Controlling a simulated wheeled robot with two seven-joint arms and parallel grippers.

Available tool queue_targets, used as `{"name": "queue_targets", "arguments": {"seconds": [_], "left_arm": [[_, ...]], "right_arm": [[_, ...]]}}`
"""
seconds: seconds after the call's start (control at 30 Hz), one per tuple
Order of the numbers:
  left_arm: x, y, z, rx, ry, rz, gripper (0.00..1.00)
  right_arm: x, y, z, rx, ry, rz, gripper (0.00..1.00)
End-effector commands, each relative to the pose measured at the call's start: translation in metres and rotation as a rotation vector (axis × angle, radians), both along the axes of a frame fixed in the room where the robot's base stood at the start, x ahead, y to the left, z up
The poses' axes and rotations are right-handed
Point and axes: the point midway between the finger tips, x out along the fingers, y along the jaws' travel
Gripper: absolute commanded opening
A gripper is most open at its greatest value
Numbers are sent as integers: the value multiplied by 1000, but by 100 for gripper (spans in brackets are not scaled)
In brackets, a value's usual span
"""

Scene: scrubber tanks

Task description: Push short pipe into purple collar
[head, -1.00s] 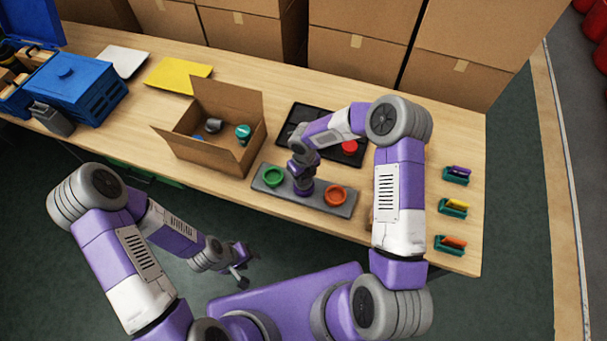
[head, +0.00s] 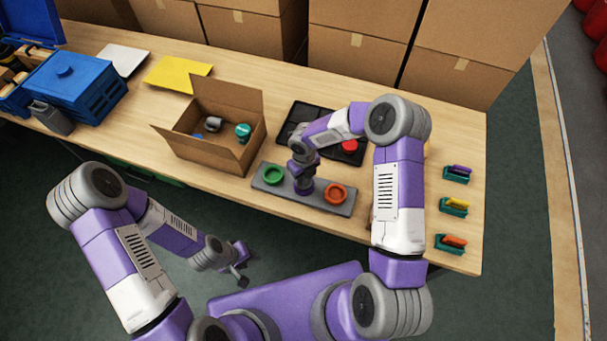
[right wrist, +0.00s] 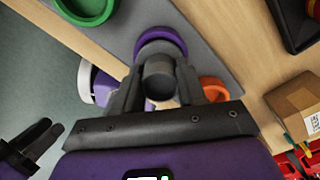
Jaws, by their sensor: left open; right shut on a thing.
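The purple collar (right wrist: 160,40) is the middle one on a grey base plate (head: 327,203), between a green collar (head: 272,174) and an orange collar (head: 335,193). My right gripper (head: 304,184) is over the purple collar and mostly hides it in the head view. In the right wrist view its fingers are shut on the short grey pipe (right wrist: 158,80). The pipe lines up with the collar; how deep it sits is hidden. My left gripper (head: 241,278) is open and empty, off the table's front edge; dark fingers also show in the right wrist view (right wrist: 32,145).
An open cardboard box (head: 240,157) with a grey and a teal part stands left of the plate. A black tray (head: 290,124) with a red part (head: 349,146) lies behind. Several small teal holders (head: 455,175) stand at the right. A blue crate (head: 75,92) is far left.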

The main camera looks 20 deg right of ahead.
Motion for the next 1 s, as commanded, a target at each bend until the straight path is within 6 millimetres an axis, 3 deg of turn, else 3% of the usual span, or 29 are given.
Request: {"name": "queue_targets", "arguments": {"seconds": [0.87,0.9,1.0], "left_arm": [[0,0,-7,0,0,0,43],[0,0,-7,0,0,0,43],[0,0,-7,0,0,0,43]], "right_arm": [[0,0,-11,0,0,0,10],[0,0,-11,0,0,0,6],[0,0,-10,0,0,0,6]]}}
